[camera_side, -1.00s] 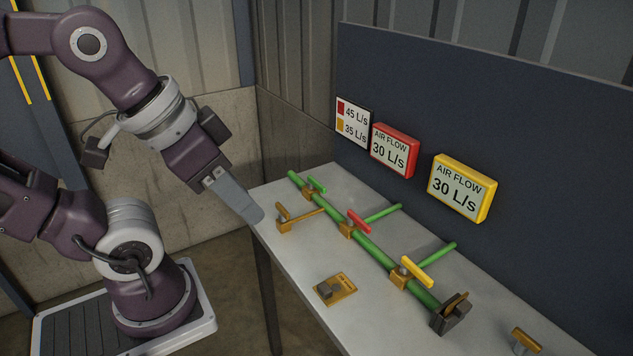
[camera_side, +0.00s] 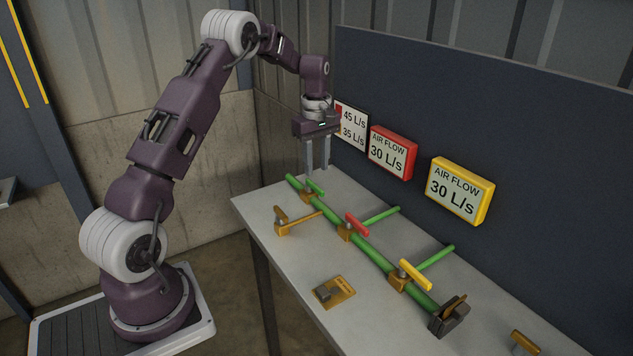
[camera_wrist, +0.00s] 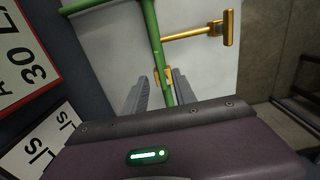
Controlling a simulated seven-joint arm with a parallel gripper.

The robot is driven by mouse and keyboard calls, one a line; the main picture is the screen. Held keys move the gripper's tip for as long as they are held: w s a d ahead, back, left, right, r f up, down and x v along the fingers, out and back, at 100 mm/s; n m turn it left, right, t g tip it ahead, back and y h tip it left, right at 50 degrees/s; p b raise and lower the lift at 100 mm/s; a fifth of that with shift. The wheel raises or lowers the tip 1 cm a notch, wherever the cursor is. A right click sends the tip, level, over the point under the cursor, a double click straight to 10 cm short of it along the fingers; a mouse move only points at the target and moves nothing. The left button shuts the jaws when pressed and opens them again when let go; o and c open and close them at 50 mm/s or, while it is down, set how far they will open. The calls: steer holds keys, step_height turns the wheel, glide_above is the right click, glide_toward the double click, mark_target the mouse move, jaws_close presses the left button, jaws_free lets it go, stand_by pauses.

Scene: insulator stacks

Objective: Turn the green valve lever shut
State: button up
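The green valve lever (camera_side: 316,187) is a short bar on an orange-brown valve body (camera_side: 306,197) near the far left end of the green pipe (camera_side: 372,248). It lies roughly along the pipe. My gripper (camera_side: 317,172) points down just above this valve, its two fingers apart with nothing held. In the wrist view, the fingers (camera_wrist: 160,78) stand either side of the pipe end and the green lever (camera_wrist: 170,90). I cannot tell whether either finger touches the lever. The gripper body hides the area below it there.
A red lever (camera_side: 357,224) and a yellow lever (camera_side: 415,274) sit further along the pipe, with green side branches. An orange end fitting (camera_side: 281,221) stands front left. A dark clamp (camera_side: 450,316) holds the right end. Red (camera_side: 393,153) and yellow (camera_side: 460,190) displays read 30 L/s.

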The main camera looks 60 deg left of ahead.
mark_target(317, 186)
step_height(317, 186, down, 6)
steer(key=shift+d+r, duration=0.1)
steer(key=shift+r, duration=0.05)
jaws_close()
stand_by(1.4)
